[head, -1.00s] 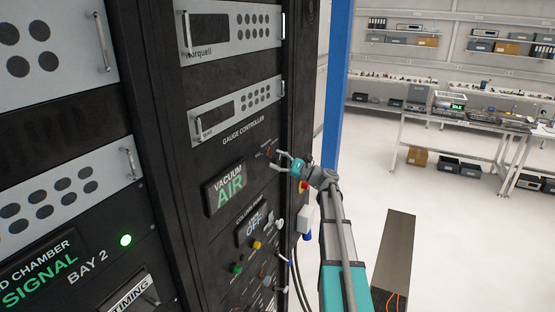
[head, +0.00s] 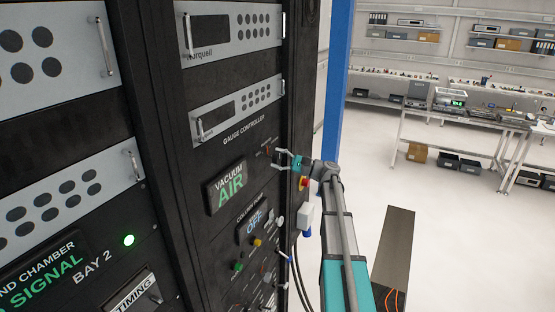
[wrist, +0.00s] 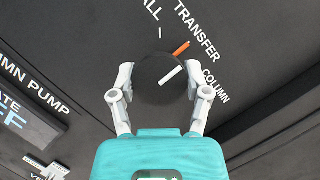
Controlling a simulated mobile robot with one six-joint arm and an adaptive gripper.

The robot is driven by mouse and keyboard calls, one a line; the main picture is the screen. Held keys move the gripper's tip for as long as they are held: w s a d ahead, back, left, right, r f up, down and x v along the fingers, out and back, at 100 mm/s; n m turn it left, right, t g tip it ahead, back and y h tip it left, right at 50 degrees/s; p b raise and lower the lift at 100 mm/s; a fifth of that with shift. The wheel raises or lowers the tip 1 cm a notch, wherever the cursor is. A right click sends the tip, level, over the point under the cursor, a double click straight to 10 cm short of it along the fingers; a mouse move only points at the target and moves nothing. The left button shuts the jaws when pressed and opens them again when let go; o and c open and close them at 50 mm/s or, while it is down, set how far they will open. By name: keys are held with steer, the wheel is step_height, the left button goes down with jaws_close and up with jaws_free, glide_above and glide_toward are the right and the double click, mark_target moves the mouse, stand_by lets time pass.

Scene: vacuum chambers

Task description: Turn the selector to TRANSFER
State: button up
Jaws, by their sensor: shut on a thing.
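The selector is a round black knob (wrist: 160,78) with a white pointer line, in the middle of the wrist view. The pointer slants up and right, towards a spot between the orange mark (wrist: 181,48) by the TRANSFER label (wrist: 198,32) and the COLUMN label (wrist: 215,86). My gripper (wrist: 161,92) is shut on the knob, one finger on each side. In the head view my gripper (head: 281,158) is at the dark panel below the GAUGE CONTROLLER label, and the knob is small there. The right finger hides part of the panel near COLUMN.
The VACUUM display (head: 228,187) reads AIR, left of my gripper. Below are the column pump display (head: 253,223) reading OFF and small coloured knobs. A red-and-yellow button (head: 303,183) and a white box (head: 304,217) sit close by the arm. A blue post (head: 338,80) stands right.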

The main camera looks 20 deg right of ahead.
steer(key=o, duration=1.1)
steer(key=shift+o, duration=0.2)
steer(key=shift+m, duration=0.5)
